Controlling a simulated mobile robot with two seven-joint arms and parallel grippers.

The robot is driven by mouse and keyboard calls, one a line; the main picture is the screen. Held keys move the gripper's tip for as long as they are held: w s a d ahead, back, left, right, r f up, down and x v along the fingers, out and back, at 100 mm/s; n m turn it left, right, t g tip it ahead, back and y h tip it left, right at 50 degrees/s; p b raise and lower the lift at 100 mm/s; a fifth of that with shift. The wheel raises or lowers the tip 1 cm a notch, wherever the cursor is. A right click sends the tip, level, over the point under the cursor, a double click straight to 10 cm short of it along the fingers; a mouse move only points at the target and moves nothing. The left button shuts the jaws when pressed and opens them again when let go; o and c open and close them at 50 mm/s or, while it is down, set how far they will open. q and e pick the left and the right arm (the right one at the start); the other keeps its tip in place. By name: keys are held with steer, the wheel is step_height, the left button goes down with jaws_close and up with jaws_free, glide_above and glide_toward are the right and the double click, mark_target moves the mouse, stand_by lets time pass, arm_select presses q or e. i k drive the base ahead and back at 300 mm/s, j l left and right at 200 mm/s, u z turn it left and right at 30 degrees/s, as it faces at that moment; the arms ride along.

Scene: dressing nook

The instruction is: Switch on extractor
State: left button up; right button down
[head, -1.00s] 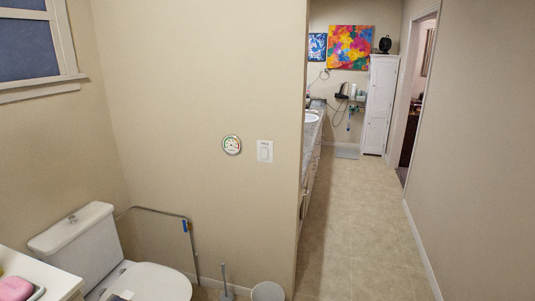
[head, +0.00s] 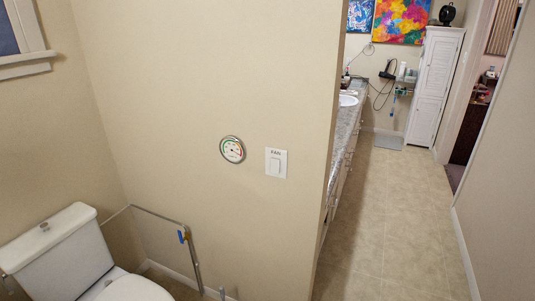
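A white rocker switch plate (head: 276,163) labelled "FAN" is on the beige wall, right of centre in the head view and a little left of the wall's right-hand edge. Whether the switch is on or off cannot be told. No extractor unit shows in the frame. Neither of my grippers is in view.
A round dial gauge (head: 232,149) hangs just left of the switch. A toilet (head: 66,256) stands at lower left, with a metal pipe (head: 190,252) beside it. A tiled corridor floor (head: 388,240) runs clear on the right, past a counter (head: 349,122) to a white cabinet (head: 436,85).

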mark_target(275, 163)
steer(key=i+j+u, duration=0.1)
steer(key=i+j, duration=0.35)
steer(key=i+j+u, duration=0.1)
steer(key=i+j, duration=0.25)
steer(key=i, duration=0.25)
steer(key=i+j, duration=0.35)
steer(key=j+u, duration=0.05)
steer(key=j, duration=0.05)
